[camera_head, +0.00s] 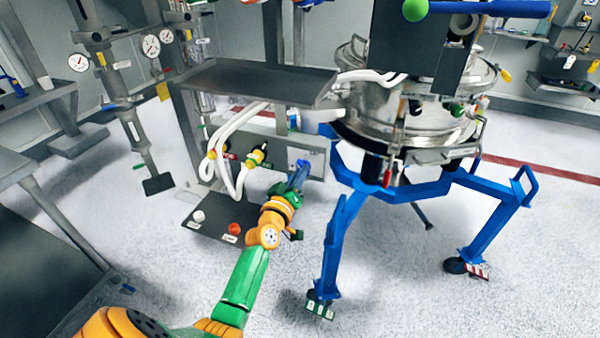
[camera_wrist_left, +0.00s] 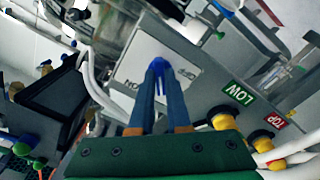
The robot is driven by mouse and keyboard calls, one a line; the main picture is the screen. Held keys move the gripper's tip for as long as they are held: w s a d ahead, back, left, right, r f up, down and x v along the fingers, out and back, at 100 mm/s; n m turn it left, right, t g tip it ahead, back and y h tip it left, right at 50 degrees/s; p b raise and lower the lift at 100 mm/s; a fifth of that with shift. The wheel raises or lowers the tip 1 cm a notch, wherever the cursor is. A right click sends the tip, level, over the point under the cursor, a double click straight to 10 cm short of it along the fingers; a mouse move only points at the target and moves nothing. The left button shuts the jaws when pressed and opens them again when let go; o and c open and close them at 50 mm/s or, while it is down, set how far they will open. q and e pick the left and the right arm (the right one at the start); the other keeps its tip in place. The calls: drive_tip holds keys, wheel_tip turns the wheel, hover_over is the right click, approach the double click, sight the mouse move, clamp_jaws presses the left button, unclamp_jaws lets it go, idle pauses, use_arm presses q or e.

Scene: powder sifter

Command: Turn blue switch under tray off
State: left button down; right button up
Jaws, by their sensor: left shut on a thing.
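The blue switch (camera_wrist_left: 158,70) sits on a white plate (camera_wrist_left: 152,62) with ON and OFF lettering in the left wrist view. My left gripper (camera_wrist_left: 161,84) is shut on it, with the two dark fingers on either side of the switch. In the head view my left gripper (camera_head: 298,176) reaches to the panel (camera_head: 318,150) below the grey tray (camera_head: 235,85). Only a bit of blue shows at its tips there, and the fingers hide most of the switch. My right gripper is not in view.
White hoses (camera_head: 228,150) and yellow connectors (camera_head: 256,155) are just left of my left gripper. The blue-legged sifter stand (camera_head: 345,230) is close on the right.

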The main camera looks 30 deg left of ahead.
use_arm(q)
drive_tip(key=shift+n, duration=5.4)
drive_tip(key=c, duration=0.9)
unclamp_jaws()
drive_tip(key=p+v, duration=0.1)
drive_tip(key=v, duration=0.6)
